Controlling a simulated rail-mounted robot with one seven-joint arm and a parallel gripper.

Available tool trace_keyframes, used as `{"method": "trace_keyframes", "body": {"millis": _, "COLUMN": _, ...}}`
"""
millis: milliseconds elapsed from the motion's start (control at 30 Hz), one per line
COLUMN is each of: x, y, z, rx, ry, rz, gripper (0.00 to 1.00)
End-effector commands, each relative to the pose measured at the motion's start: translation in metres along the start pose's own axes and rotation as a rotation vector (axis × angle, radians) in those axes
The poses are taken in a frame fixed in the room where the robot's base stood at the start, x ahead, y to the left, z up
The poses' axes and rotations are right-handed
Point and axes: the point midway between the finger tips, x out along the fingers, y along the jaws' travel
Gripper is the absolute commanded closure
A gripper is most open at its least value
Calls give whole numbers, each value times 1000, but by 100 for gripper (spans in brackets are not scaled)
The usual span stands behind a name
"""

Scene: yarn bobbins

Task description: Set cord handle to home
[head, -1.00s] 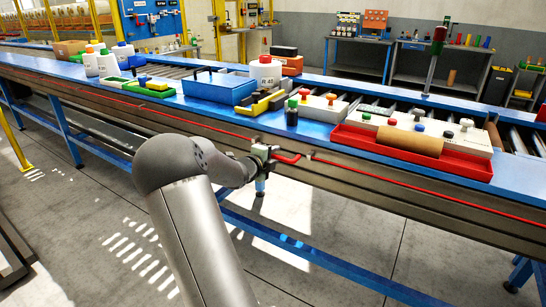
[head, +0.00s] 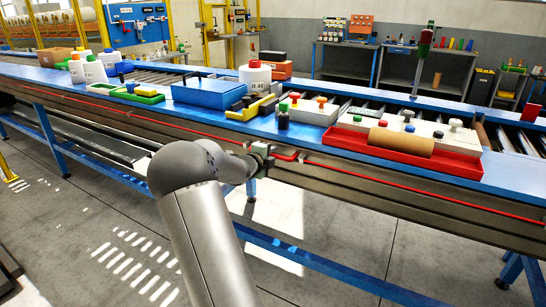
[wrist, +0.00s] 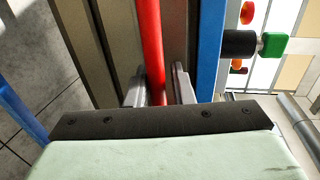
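The red cord handle (head: 286,156) is on the front side of the conveyor, in line with a thin red cord (head: 390,190) that runs along that side. My gripper (head: 268,154) is at the left end of the handle in the head view, partly hidden by my wrist. In the wrist view a red bar (wrist: 151,45) runs between my two fingers (wrist: 160,88). The fingers stand on both sides of it, with a visible gap at the right finger. Whether the left finger touches it, I cannot tell.
The floor in front is clear.

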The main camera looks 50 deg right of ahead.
Motion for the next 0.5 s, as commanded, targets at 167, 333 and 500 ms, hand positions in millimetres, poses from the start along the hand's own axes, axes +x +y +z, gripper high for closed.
{"method": "trace_keyframes", "body": {"millis": 167, "x": 0, "y": 0, "z": -1, "rx": 1, "ry": 2, "rz": 0, "gripper": 66}}
{"method": "trace_keyframes", "body": {"millis": 333, "x": -1, "y": 0, "z": -1, "rx": 1, "ry": 1, "rz": 1, "gripper": 66}}
{"method": "trace_keyframes", "body": {"millis": 500, "x": -19, "y": 0, "z": 0, "rx": 3, "ry": -1, "rz": 1, "gripper": 66}}
